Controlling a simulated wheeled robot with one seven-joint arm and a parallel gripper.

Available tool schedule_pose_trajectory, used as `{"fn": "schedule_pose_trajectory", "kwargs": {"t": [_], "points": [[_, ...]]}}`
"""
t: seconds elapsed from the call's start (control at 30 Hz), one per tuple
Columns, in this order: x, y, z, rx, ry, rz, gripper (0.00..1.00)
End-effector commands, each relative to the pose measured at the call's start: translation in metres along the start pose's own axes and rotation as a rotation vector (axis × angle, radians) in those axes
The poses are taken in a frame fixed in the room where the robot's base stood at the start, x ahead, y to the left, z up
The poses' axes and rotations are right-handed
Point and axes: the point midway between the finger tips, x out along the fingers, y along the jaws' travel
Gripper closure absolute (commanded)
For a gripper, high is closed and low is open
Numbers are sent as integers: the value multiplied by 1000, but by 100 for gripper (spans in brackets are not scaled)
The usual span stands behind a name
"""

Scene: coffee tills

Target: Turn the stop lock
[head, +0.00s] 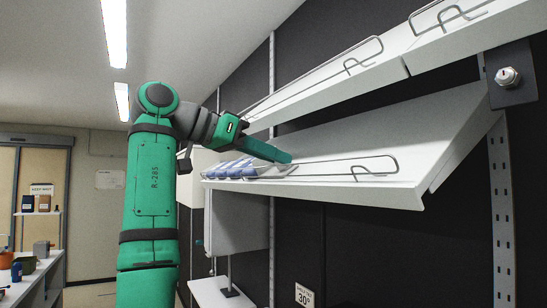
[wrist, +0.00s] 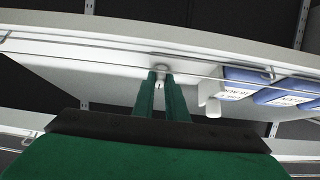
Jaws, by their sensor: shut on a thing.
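My gripper (wrist: 161,82) has its two green fingers close together around a small pale knob (wrist: 160,69) by the wire stop. This knob appears to be the stop lock; the fingertips hide part of it, and its turn angle cannot be told. In the head view my gripper (head: 268,151) reaches over the left part of the tilted white shelf (head: 390,150). The knob cannot be made out there. A wire stop (head: 345,160) runs along the shelf's front edge.
Blue packs (head: 232,168) lie on the shelf near my gripper and show at the right of the wrist view (wrist: 240,88). A white peg (wrist: 212,106) is beside the fingers. Another wired shelf (head: 330,85) is above. A key lock (head: 507,76) is far right.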

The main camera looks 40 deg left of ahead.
Motion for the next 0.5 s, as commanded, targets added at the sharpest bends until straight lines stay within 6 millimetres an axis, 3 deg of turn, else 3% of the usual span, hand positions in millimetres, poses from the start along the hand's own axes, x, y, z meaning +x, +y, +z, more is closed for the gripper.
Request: {"fn": "schedule_pose_trajectory", "kwargs": {"t": [0.13, 0.17, 0.2, 0.5], "points": [[-3, -1, 1, 0, -1, -2, 100], [-4, -1, 1, 0, -1, -2, 83], [-4, -1, 1, 0, -1, -3, 80], [-6, -2, 2, -1, -1, -6, 80]]}}
